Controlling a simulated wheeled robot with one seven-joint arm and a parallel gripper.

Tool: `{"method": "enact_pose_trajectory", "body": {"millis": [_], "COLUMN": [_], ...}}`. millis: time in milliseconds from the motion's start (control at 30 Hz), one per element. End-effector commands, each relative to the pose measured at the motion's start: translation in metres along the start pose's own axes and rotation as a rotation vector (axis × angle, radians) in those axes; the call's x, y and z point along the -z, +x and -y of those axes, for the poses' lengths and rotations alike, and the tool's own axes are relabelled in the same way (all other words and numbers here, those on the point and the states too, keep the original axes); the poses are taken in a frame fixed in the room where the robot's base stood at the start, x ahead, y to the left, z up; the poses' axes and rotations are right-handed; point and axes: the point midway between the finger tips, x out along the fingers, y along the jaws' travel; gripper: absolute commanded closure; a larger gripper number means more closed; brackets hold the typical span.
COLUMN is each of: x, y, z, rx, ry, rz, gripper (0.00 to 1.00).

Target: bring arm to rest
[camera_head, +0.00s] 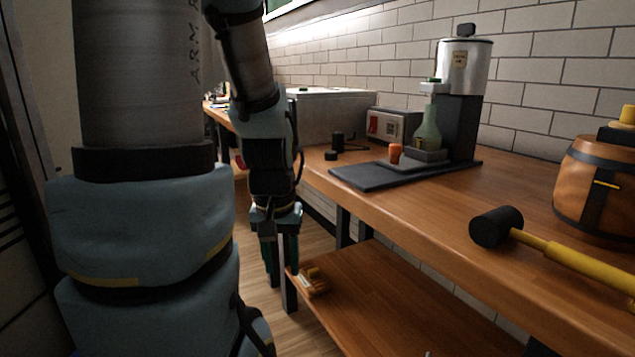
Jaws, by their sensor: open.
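My arm hangs down at the left and centre of the head view, close to the camera. My gripper (281,262) points down at the arm's end, beside the left end of the wooden table (535,190). Its two fingers are apart and I see nothing between them. Part of the gripper overlaps the table leg and lower shelf (400,305) in the picture; I cannot tell how near it is to them.
A black-headed mallet (497,228) and a wooden barrel (598,185) are on the table at right. A green flask (428,130) stands by a metal canister (464,68). A grey box (335,112) is behind. A small orange item (312,283) lies on the shelf.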

Motion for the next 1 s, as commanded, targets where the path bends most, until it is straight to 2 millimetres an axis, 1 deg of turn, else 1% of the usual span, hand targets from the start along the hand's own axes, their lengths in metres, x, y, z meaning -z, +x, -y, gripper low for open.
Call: {"method": "enact_pose_trajectory", "body": {"millis": [33, 167, 267, 300, 400, 500, 600, 667, 1000], "x": [0.002, 0.005, 0.009, 0.011, 0.014, 0.016, 0.018, 0.018, 0.018], "y": [-0.015, -0.038, -0.062, -0.074, -0.101, -0.117, -0.126, -0.128, -0.127], "z": [0.0, 0.0, 0.0, 0.0, 0.0, 0.0, 0.0, 0.0, 0.0], "rx": [0.0, 0.0, 0.0, 0.0, 0.0, 0.0, 0.0, 0.0, 0.0], "ry": [0.0, 0.0, 0.0, 0.0, 0.0, 0.0, 0.0, 0.0, 0.0], "rz": [0.0, 0.0, 0.0, 0.0, 0.0, 0.0, 0.0, 0.0, 0.0], "gripper": [0.54, 0.54, 0.54, 0.54, 0.54, 0.54, 0.54, 0.54, 0.54]}}
